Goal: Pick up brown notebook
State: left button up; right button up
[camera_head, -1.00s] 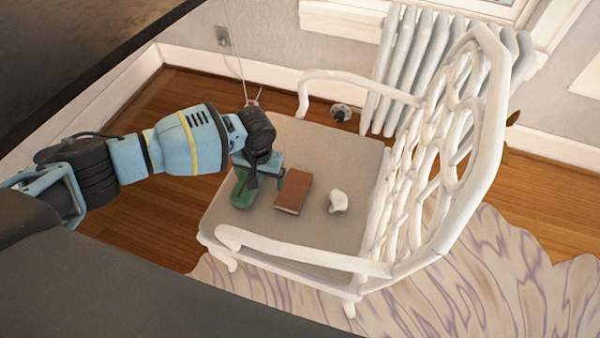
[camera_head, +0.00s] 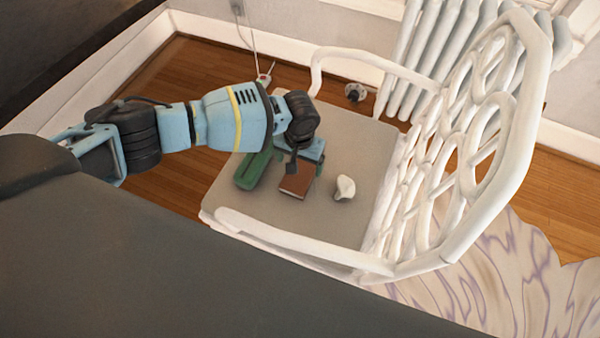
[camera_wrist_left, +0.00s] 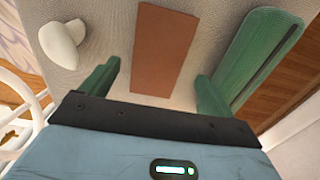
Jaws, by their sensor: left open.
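The brown notebook (camera_head: 296,180) lies flat on the seat of a white chair. In the left wrist view the notebook (camera_wrist_left: 165,50) shows between the two green fingers, a little beyond their tips. My left gripper (camera_head: 302,168) is over the far end of the notebook in the head view, and its body hides that end. In the left wrist view the left gripper (camera_wrist_left: 158,90) is open, with its fingers apart and nothing between them held. My right gripper is not in view.
A green case-like object (camera_head: 253,171) lies left of the notebook, and a small white object (camera_head: 345,188) lies to its right. The chair's armrests (camera_head: 300,245) and lattice back (camera_head: 470,150) border the seat (camera_head: 350,140). A radiator (camera_head: 425,50) stands behind.

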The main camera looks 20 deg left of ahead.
aim_at(300, 172)
pick_arm(q)
notch_tip(300, 172, down, 4)
jog(key=shift+d+r+b, duration=0.1)
jog(key=shift+b, duration=0.45)
jog(key=shift+f, duration=0.2)
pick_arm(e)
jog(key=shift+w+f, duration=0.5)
pick_arm(q)
jog(key=c, duration=1.1)
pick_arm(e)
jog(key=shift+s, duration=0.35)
